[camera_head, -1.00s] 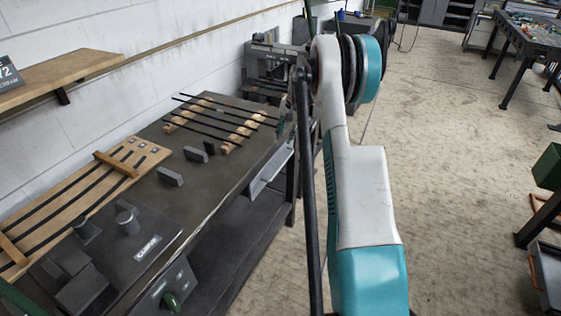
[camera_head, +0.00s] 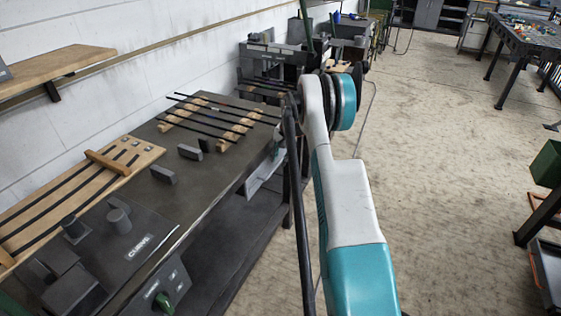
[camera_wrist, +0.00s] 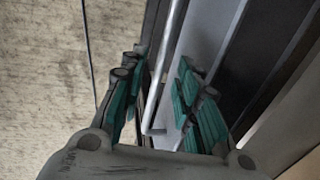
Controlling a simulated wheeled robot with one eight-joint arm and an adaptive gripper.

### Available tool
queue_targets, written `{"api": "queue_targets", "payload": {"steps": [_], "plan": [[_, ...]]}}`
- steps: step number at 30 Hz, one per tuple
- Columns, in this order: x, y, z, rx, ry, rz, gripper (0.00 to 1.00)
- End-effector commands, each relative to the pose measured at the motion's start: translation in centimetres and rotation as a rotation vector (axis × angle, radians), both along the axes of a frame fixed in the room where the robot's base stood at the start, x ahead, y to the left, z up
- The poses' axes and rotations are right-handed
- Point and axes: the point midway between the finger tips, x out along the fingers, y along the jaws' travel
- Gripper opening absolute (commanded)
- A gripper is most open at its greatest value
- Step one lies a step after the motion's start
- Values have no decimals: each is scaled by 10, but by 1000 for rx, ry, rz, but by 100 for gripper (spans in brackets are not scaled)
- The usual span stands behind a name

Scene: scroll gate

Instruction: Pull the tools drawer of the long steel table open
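The long steel table (camera_head: 225,165) runs along the wall at left, with a dark top and a lower shelf. A pale grey drawer front (camera_head: 262,174) shows under the top near its far end, partly behind my arm. I cannot tell whether it stands out from the table. In the wrist view, the grey front (camera_wrist: 198,45) carries a slim metal bar handle (camera_wrist: 166,60). My gripper (camera_wrist: 160,95) is open, with teal-padded fingers on both sides of the bar. Gaps show beside the bar, so it is not clamped. My arm hides the gripper in the head view.
On the tabletop are thin rods on wooden blocks (camera_head: 228,133), a slotted wooden board (camera_head: 80,190) and grey blocks (camera_head: 164,175). A control box with a green knob (camera_head: 163,303) is at the near front. Open concrete floor (camera_head: 440,170) lies right, with a green bin (camera_head: 548,165) beyond.

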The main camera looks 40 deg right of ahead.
Motion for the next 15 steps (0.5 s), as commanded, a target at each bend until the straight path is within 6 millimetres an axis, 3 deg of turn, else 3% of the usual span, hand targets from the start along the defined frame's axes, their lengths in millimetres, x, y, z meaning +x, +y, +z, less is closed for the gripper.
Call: {"api": "queue_targets", "payload": {"steps": [12, 15], "plan": [[2, 1, -8, 0, 0, 0, 30], [2, 1, -8, 0, 0, 0, 9]]}}
